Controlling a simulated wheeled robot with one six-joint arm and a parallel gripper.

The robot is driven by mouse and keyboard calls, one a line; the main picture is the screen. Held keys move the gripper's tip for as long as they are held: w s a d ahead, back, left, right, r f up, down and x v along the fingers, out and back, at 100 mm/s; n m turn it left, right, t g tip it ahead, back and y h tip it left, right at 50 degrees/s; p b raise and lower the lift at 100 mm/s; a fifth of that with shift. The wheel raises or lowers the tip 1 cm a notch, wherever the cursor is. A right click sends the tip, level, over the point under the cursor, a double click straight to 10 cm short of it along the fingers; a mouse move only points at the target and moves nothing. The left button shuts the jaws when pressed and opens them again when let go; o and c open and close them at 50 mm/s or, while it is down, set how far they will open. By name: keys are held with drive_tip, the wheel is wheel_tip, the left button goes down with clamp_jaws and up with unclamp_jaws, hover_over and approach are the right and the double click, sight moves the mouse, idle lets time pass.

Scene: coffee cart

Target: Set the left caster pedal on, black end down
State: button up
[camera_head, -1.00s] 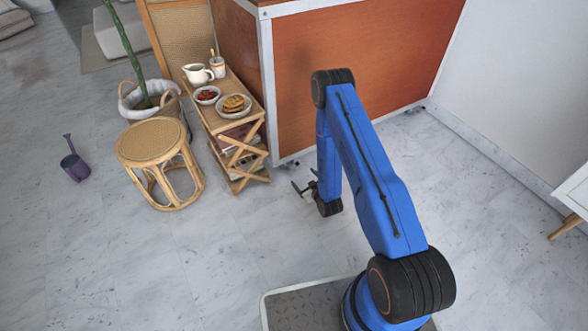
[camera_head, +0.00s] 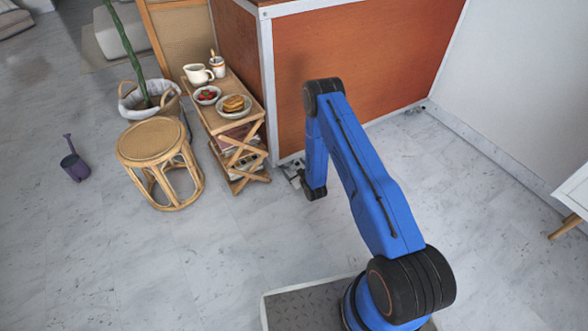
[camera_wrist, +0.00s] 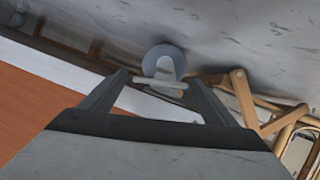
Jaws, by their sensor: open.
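The left caster (camera_wrist: 163,56) is a round grey wheel under the cart's near left corner. Its pedal (camera_wrist: 160,83) shows in the wrist view as a pale bar at the wheel's front. A black end is not distinguishable, so the pedal's tilt cannot be told. My gripper (camera_wrist: 157,77) is open, with one dark finger on each side of the pedal and no visible grip on it. In the head view my gripper (camera_head: 293,173) is low by the cart's corner, and the arm partly hides that spot.
The orange-brown cart (camera_head: 350,65) with pale metal edges stands ahead. A wooden side table (camera_head: 240,125) with food and a pitcher stands close left of the corner, its crossed legs near my gripper. A rattan stool (camera_head: 152,140) is farther left. Floor in front is open.

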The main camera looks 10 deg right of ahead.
drive_tip(key=c, duration=1.1)
drive_tip(key=shift+o, duration=0.2)
drive_tip(key=shift+d+m+y, duration=0.1)
drive_tip(key=shift+m+y, duration=0.4)
drive_tip(key=shift+m, duration=0.1)
drive_tip(key=shift+m+g+y, duration=0.4)
drive_tip(key=shift+m+y, duration=0.4)
drive_tip(key=shift+m, duration=0.4)
drive_tip(key=o, duration=1.1)
drive_tip(key=shift+c, duration=0.2)
